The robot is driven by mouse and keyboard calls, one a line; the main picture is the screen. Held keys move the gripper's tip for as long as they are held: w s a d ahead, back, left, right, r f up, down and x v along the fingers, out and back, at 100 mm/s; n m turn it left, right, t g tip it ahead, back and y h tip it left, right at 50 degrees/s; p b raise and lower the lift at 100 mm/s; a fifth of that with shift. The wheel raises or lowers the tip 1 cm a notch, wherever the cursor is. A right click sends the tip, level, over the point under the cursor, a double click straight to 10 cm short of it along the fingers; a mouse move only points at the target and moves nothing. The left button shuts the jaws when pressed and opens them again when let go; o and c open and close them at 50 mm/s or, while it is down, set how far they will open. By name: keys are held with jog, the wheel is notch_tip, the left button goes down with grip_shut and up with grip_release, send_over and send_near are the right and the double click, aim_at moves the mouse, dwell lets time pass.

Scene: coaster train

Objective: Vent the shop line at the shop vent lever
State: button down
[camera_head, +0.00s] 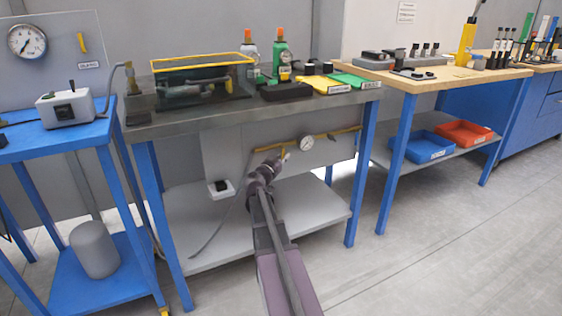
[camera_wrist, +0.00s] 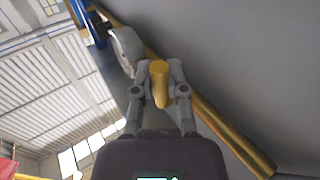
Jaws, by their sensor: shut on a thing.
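My gripper (camera_head: 280,161) is at the grey panel under the dark bench, close to a yellow pipe (camera_head: 322,136). In the wrist view my gripper (camera_wrist: 160,92) has its two fingers on either side of a short yellow lever (camera_wrist: 160,76) and is shut on it. The lever stands out in front of the yellow pipe (camera_wrist: 222,128), which runs diagonally along the panel. In the head view the lever is hidden or too small to make out at my gripper. A round gauge (camera_head: 306,143) sits on the pipe just right of my gripper.
A grey lower shelf (camera_head: 310,203) lies below my gripper. Blue bench legs (camera_head: 364,175) stand at both sides. The floor at right is clear.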

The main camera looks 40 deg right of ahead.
jog(key=shift+w, duration=0.3)
jog(key=c, duration=0.7)
grip_release()
jog(key=shift+o, duration=0.2)
jog(key=shift+s, duration=0.1)
jog(key=shift+s, duration=0.15)
jog(key=shift+a, duration=0.15)
